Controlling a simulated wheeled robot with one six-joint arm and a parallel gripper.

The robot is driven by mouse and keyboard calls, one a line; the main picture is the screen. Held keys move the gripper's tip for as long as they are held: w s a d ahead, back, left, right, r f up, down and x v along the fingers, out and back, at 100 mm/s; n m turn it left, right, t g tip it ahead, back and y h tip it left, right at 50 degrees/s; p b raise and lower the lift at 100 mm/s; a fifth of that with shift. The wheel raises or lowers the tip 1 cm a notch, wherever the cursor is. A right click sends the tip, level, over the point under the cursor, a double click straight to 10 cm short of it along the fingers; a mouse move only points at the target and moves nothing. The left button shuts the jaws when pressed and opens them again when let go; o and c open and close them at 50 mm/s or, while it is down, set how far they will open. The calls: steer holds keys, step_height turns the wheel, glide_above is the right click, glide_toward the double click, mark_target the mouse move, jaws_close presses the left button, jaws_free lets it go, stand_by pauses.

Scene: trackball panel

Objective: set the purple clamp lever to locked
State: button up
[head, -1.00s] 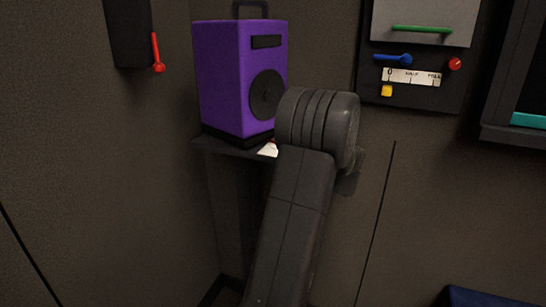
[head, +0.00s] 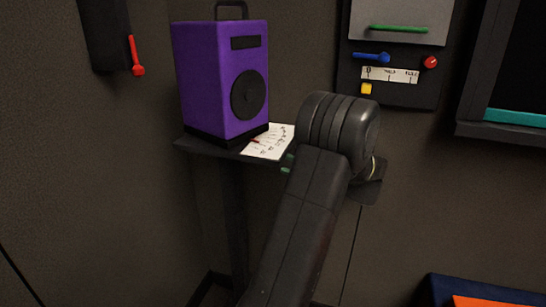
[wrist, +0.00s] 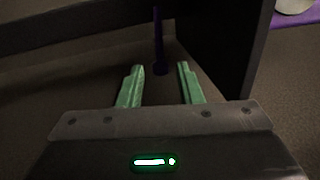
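In the wrist view the purple clamp lever (wrist: 158,42) is a thin dark purple bar hanging down to a round knob, beside a dark upright panel. My gripper (wrist: 160,72) is open, its two green fingers spread apart. The lever's knob appears between the fingertips in the picture; I cannot tell how far beyond them it is. Nothing is held. The purple lever cannot be made out there.
A purple speaker (head: 222,80) and a white paper (head: 268,142) sit on a dark corner shelf (head: 200,147). A wall panel (head: 405,97) with blue and green levers is at upper right. A red lever (head: 135,55) hangs at upper left. An orange-and-blue object (head: 480,292) is lower right.

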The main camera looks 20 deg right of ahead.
steer(key=shift+v, duration=1.45)
steer(key=shift+a, duration=0.1)
steer(key=b+x, duration=0.2)
steer(key=x, duration=1.1)
steer(key=shift+w+a, duration=0.25)
steer(key=shift+r, duration=0.1)
